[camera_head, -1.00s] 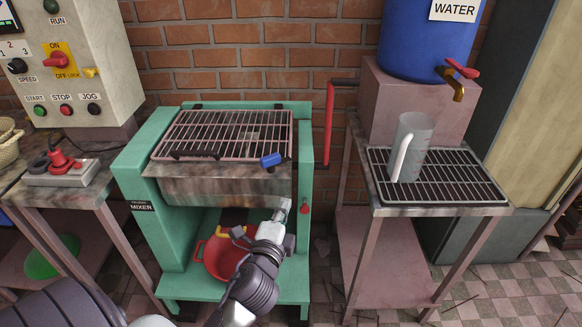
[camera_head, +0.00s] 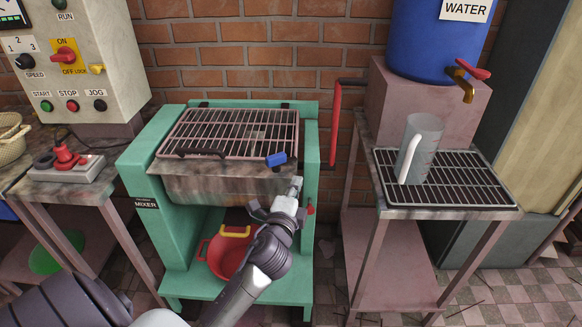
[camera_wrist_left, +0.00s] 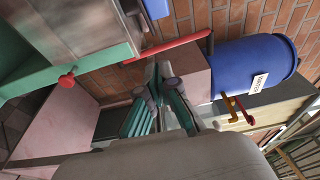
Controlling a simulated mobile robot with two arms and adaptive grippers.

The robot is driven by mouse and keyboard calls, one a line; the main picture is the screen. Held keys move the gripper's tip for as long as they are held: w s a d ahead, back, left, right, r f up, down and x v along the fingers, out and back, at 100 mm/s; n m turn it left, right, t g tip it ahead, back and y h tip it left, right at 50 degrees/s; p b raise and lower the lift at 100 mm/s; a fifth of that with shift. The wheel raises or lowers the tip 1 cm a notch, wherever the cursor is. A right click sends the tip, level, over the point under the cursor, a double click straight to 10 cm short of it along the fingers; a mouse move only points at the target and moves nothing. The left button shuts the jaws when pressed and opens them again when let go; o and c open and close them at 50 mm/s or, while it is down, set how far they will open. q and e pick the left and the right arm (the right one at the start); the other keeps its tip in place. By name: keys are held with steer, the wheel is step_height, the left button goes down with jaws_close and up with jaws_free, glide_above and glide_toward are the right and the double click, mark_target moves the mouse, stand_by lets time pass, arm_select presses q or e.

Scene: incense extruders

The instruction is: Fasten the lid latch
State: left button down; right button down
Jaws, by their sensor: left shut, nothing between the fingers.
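The green mixer (camera_head: 155,165) has a barred grille lid (camera_head: 232,133) lying flat over its metal trough (camera_head: 225,186). A blue-gripped piece, apparently the lid latch (camera_head: 277,159), sits at the lid's front right corner. My left gripper (camera_head: 296,186) is shut and empty, just below and right of the blue piece and apart from it in the picture. It is in front of the mixer's right side. My right gripper is in neither view.
A red lever (camera_head: 335,125) stands upright right of the mixer, and a red knob (camera_head: 310,209) is on its right side. A red pot (camera_head: 228,258) sits below the trough. A rack table (camera_head: 450,212) with a jug (camera_head: 420,150) is at the right.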

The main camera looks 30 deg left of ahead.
mark_target(292, 173)
arm_select(q)
steer(key=w+a, duration=0.1)
steer(key=w, duration=0.1)
steer(key=w+a, duration=0.2)
steer(key=shift+w+a, duration=0.25)
steer(key=shift+a, duration=0.05)
steer(key=shift+w+a+p, duration=0.25)
steer(key=shift+a+p, duration=0.05)
steer(key=shift+a, duration=0.25)
steer(key=shift+w, duration=0.3)
